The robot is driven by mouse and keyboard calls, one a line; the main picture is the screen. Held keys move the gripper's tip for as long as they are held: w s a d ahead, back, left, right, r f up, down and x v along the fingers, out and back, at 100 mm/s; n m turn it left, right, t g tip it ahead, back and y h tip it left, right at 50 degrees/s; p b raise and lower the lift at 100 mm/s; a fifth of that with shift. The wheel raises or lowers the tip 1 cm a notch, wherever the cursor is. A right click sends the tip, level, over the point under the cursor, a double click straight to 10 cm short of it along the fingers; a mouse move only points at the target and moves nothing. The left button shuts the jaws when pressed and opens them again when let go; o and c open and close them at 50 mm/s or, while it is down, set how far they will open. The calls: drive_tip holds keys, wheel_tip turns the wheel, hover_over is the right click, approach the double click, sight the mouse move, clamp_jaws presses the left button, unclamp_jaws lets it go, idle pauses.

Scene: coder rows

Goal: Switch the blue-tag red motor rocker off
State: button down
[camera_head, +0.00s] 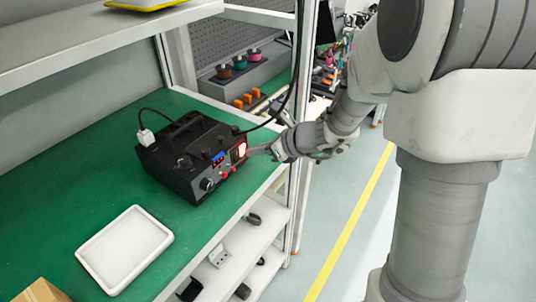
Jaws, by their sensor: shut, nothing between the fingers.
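A black box-shaped coder (180,150) stands on the green bench top. Its front panel faces right and toward me. A lit red rocker (242,148) glows at the right end of that panel. A small blue patch (218,158), tag or display, is on the panel to the left of the rocker; I cannot read it. My gripper (254,151) is shut and empty, coming from the right with its tips close to the lit rocker. I cannot tell whether they touch it. The rocker's tilt is too small to make out.
A white tray (84,262) lies on the green bench (70,200) at front left. A white plug (146,137) and black cable are at the coder's back left. Shelf posts (298,190) rise just right of the bench. Red knobs (225,172) sit low on the panel.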

drive_tip(key=shift+w+a, duration=0.15)
drive_tip(key=shift+a, duration=0.1)
drive_tip(key=shift+r, duration=0.2)
drive_tip(key=shift+w+a+r+h+p, duration=0.15)
drive_tip(key=shift+r+h+p, duration=0.15)
drive_tip(key=shift+p, duration=0.95)
drive_tip(key=shift+a+f+g+p, duration=0.1)
drive_tip(key=shift+g+p, duration=0.2)
drive_tip(key=shift+p, duration=0.05)
drive_tip(key=shift+w+f, duration=0.1)
drive_tip(key=shift+f, duration=0.1)
drive_tip(key=shift+r, duration=0.15)
